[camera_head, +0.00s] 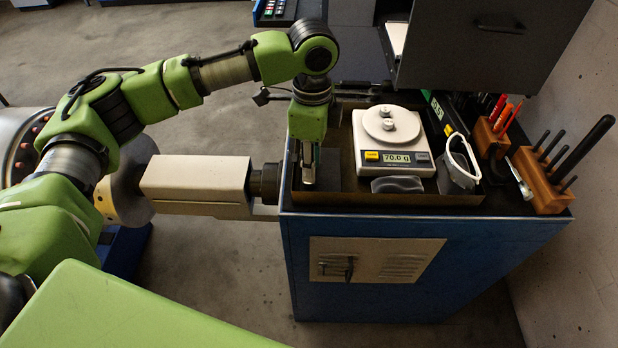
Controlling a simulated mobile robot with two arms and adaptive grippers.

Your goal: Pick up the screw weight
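Two small round metal pieces that look like screw weights, one nearer (389,124) and one farther (385,111), sit on the round pan of the white digital scale (421,158). The scale's display reads 70.0 g. My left gripper (309,180) points down over the left part of the shallow tray (430,199), to the left of the scale and apart from it. Its fingers show nearly edge-on, so I cannot tell whether they are open or shut or hold anything. What lies under the fingertips is hidden. My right gripper is not in view.
A dark grey curved piece (397,184) lies in front of the scale. A white-rimmed holder (460,163) stands right of it. Wooden tool blocks (541,184) with upright tools line the right edge. A dark cabinet (490,45) overhangs the back.

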